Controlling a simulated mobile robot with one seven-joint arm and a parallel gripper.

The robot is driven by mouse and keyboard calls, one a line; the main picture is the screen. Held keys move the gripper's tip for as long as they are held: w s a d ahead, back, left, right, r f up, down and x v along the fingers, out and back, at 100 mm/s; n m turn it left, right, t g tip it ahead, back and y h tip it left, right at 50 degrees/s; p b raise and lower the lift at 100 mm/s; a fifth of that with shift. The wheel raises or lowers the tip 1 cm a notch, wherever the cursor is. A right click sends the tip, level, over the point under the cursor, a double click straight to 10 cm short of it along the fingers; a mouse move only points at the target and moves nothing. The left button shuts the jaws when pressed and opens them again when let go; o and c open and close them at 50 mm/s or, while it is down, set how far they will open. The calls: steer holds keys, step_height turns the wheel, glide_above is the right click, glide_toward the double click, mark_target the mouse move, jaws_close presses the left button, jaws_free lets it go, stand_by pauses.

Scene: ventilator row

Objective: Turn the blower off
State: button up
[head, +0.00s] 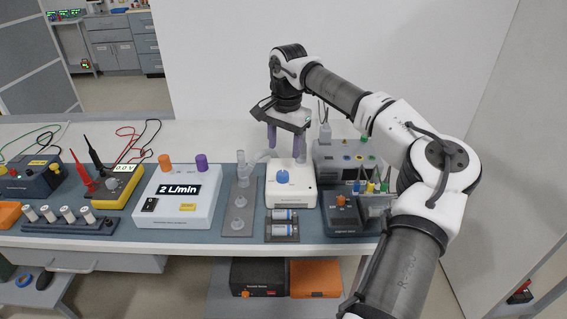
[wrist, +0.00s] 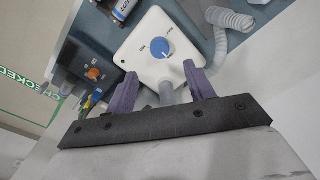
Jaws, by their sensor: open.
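The blower is a white box (head: 302,196) with a blue round knob (head: 282,177) on its sloped top, standing on the bench's blue-grey mat. In the wrist view the blower (wrist: 135,62) shows its blue knob (wrist: 160,47) with a pale pointer line and small printed marks around it, too small to read. A grey corrugated hose leaves the blower. My gripper (head: 286,150) is open and empty, its purple fingers pointing down above and behind the blower's rear edge. In the wrist view my gripper (wrist: 163,88) has its two fingers apart, short of the knob.
A grey plate with clear tube fittings (head: 240,215) stands left of the blower. Two batteries in a holder (head: 282,225) lie in front. A dark box with an orange knob (head: 342,213) is at right, a grey device (head: 345,160) behind it. The hose (wrist: 230,18) curves nearby.

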step_height(320, 180, up, 5)
steer(key=shift+s+d+r, duration=0.1)
steer(key=shift+r, duration=0.05)
